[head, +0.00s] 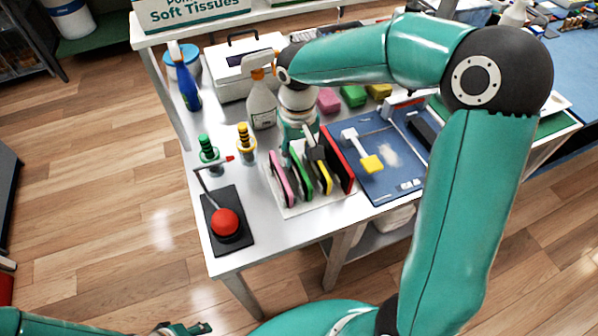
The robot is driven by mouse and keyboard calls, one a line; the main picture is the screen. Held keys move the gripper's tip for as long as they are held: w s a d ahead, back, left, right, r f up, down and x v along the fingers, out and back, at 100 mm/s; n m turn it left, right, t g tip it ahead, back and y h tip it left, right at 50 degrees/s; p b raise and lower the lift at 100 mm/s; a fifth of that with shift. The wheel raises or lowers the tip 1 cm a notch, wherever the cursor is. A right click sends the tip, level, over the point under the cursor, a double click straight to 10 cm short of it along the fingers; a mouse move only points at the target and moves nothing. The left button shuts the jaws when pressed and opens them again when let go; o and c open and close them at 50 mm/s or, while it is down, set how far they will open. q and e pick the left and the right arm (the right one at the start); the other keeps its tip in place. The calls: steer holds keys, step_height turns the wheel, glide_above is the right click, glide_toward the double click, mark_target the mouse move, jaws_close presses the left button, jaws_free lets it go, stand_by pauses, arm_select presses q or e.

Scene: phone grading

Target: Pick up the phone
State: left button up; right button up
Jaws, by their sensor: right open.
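Several phones stand upright side by side in a pale rack (297,211) on the table: a pink one (279,180), a green one (301,180), a dark one with a yellow edge (323,176) and a red one (340,165). My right gripper (302,156) is open, pointing down just over the rack near the green and yellow-edged phones. It hides part of their tops, and I cannot tell whether it touches one. My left gripper (190,328) shows only partly at the bottom edge, away from the table; its opening is unclear.
A red button (225,222) on a black base is at front left. Green (208,150) and yellow (245,140) banded bottles, a spray bottle (262,105) and a white case (228,82) stand behind. A blue tray (385,192) lies right of the rack.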

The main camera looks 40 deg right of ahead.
mark_target(299, 164)
steer(key=shift+s+f, duration=0.2)
steer(key=shift+f, duration=2.45)
jaws_close()
